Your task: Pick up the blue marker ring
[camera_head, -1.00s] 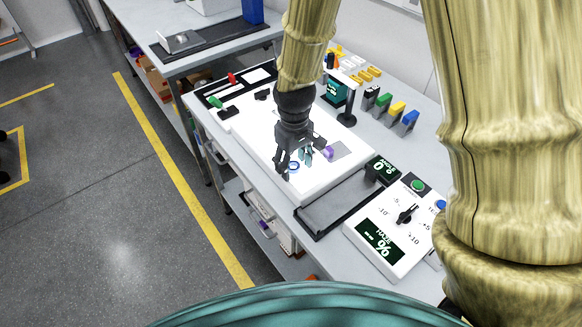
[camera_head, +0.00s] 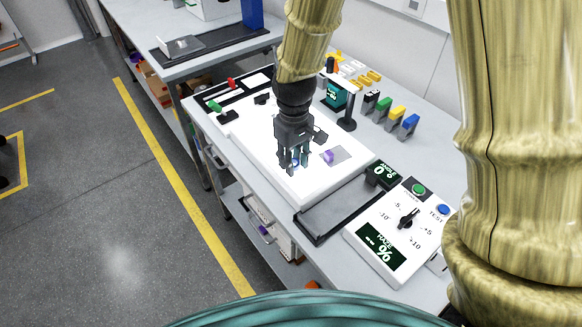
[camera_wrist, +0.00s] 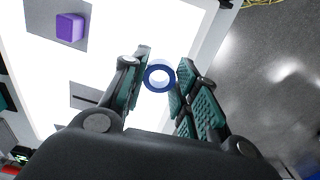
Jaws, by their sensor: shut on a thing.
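The blue marker ring (camera_wrist: 147,84) shows in the wrist view between the tips of my gripper (camera_wrist: 159,80), a finger pad on each side of it. My gripper is shut on the ring. In the head view, my gripper (camera_head: 294,165) points down over the bright white light panel (camera_head: 262,150). A small bit of the blue ring (camera_head: 295,163) shows between the fingers there, mostly hidden by them. I cannot tell whether the ring still touches the panel.
A purple block (camera_wrist: 69,27) on a grey square lies beside the gripper. Several coloured clips (camera_head: 397,112) line the back. The panel's front part is clear.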

